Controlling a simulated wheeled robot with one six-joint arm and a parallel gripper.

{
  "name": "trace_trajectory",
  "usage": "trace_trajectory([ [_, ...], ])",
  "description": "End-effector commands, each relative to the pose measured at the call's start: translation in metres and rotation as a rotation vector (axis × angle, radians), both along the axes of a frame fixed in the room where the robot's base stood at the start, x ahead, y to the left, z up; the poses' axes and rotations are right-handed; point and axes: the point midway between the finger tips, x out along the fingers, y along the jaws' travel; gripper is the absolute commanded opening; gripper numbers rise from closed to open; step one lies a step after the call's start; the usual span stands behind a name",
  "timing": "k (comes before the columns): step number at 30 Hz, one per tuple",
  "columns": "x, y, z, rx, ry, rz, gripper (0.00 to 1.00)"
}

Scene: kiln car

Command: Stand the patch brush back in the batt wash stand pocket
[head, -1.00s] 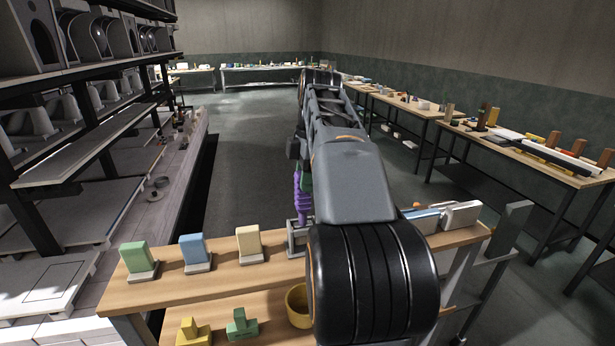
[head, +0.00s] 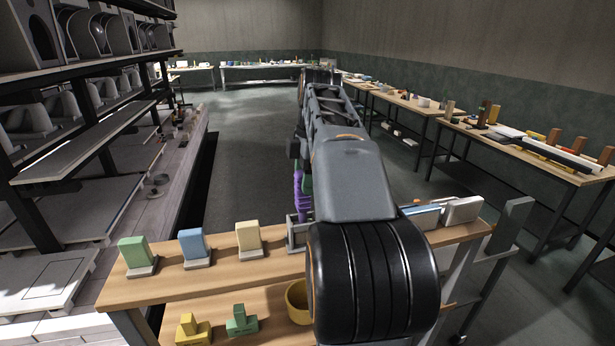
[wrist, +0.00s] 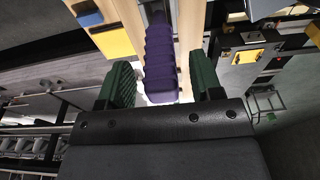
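The patch brush's ribbed purple handle (wrist: 160,60) lies between the two green fingers of my gripper (wrist: 161,84) in the wrist view. A gap shows on each side of the handle, so the fingers look open around it. In the head view the purple handle (head: 302,198) is upright at a small grey stand (head: 292,236) on the bench top, partly behind my arm. My gripper (head: 307,180) is mostly hidden there by my arm. The brush's lower end is hidden, so I cannot tell how it sits in the pocket.
Green (head: 133,251), blue (head: 192,245) and cream (head: 248,236) blocks stand on the wooden bench (head: 220,261) to the left. A yellow cup (head: 297,303) is on the lower shelf. White and blue boxes (head: 461,211) lie to the right. Dark racks stand far left.

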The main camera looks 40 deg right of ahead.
Motion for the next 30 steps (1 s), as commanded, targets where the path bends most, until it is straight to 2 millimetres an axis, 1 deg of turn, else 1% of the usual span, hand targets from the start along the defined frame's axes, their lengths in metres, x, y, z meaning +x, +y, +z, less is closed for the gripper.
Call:
trace_trajectory([
  [19,0.000,0.000,0.001,0.000,0.000,0.000,0.61],
  [30,-0.001,-0.001,0.014,0.000,0.000,0.000,0.61],
])
